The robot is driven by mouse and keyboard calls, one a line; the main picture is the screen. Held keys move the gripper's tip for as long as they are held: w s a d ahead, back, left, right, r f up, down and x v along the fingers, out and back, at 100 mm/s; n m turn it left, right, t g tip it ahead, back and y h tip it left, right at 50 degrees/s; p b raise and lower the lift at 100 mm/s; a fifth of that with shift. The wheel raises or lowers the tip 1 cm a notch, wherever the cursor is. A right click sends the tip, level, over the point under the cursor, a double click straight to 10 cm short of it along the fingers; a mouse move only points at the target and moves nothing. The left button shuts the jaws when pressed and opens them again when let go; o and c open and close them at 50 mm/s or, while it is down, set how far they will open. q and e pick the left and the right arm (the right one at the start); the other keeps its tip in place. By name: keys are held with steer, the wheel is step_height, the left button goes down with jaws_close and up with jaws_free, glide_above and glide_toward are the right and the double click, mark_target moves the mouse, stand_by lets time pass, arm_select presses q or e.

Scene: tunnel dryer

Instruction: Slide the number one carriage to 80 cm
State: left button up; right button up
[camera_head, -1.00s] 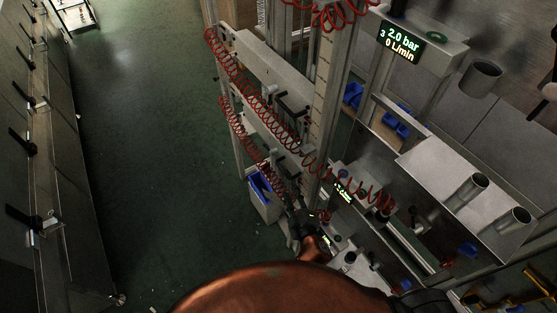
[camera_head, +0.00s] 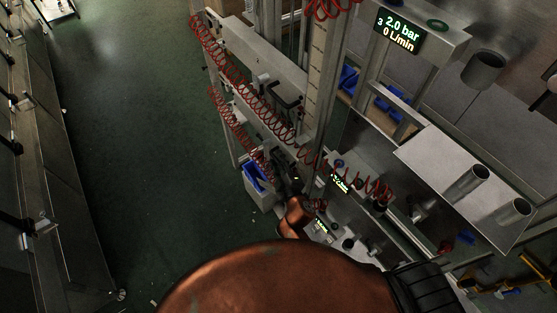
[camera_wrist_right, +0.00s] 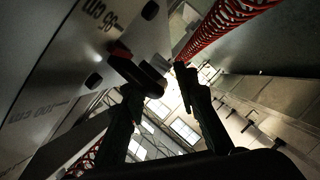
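My right gripper (camera_head: 289,178) is small and dark in the head view, beside the lower part of an upright post. In the right wrist view, its two dark fingers (camera_wrist_right: 160,82) stand apart, one on each side. A dark handle with a reddish part (camera_wrist_right: 138,74) sticks out from the pale scale plate (camera_wrist_right: 60,75) and shows between or just beyond the fingertips; I cannot tell whether they touch. I cannot read a number on any carriage. My left gripper is not in view.
Coiled red hoses (camera_head: 240,75) hang across the rails close to my right gripper; another hose (camera_wrist_right: 225,25) runs past it. A grey bin with blue contents (camera_head: 258,180) stands below. A display (camera_head: 398,31) reads 2.0 bar, 0 L/min. The green floor (camera_head: 130,150) is clear at left.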

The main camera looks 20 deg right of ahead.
steer(key=shift+c, duration=0.5)
jaws_close()
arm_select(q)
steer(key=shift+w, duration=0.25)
arm_select(e)
steer(key=shift+f, duration=0.1)
